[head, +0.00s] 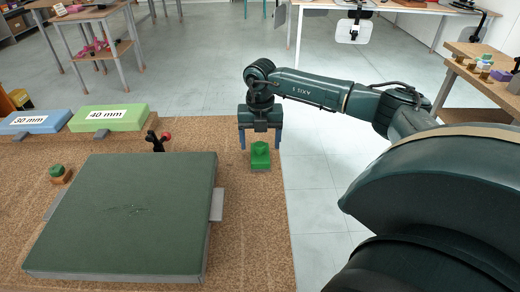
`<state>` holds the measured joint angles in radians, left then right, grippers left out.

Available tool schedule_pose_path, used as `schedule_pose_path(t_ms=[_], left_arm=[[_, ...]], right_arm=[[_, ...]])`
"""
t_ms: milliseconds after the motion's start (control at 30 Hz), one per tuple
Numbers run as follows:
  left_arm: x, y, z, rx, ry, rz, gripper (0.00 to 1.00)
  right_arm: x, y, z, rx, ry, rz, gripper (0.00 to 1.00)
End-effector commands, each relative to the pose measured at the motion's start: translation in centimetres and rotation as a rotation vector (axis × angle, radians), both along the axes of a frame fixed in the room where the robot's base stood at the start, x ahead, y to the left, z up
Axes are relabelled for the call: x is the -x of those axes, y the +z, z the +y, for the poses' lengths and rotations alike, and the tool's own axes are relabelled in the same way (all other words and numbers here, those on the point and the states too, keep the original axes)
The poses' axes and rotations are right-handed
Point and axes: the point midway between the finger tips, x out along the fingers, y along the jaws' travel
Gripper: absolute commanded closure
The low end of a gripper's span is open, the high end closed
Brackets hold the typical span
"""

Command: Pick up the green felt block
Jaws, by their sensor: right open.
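The green felt block (260,161) sits on the brown cork-like tabletop (255,240), close to its right edge. A darker green knob-like part shows on top of it. My right gripper (260,147) points down over the block, with its two blue fingers apart, one on each side of the block's upper part. It is open; I cannot tell whether the fingers touch the block. My left gripper is not in view.
A large dark green pad (130,215) covers much of the table. A blue box marked 30 mm (32,123) and a green box marked 40 mm (108,119) lie behind it. A small green-topped piece (60,174) sits at left. The floor is right of the table.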

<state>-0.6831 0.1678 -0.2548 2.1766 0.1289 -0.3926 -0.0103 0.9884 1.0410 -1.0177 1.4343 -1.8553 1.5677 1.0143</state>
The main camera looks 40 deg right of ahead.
Motion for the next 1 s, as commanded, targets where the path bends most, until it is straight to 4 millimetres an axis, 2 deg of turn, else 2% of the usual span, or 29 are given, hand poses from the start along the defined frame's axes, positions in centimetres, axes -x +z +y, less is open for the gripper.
schedule_pose_path(t_ms=[100, 200, 467, 1000], left_arm=[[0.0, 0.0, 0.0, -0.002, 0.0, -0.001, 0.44], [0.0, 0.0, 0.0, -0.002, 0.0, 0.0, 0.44], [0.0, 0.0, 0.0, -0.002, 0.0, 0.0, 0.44], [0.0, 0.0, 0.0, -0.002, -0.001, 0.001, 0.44]], right_arm=[[0.0, -1.9, 0.0, -0.001, 0.0, 0.003, 0.26], [-0.1, -2.8, 0.1, -0.001, 0.001, 0.002, 0.26], [-0.1, -3.0, 0.0, -0.001, 0.001, -0.001, 0.26], [-0.1, -3.0, 0.0, -0.001, 0.001, -0.001, 0.71]])
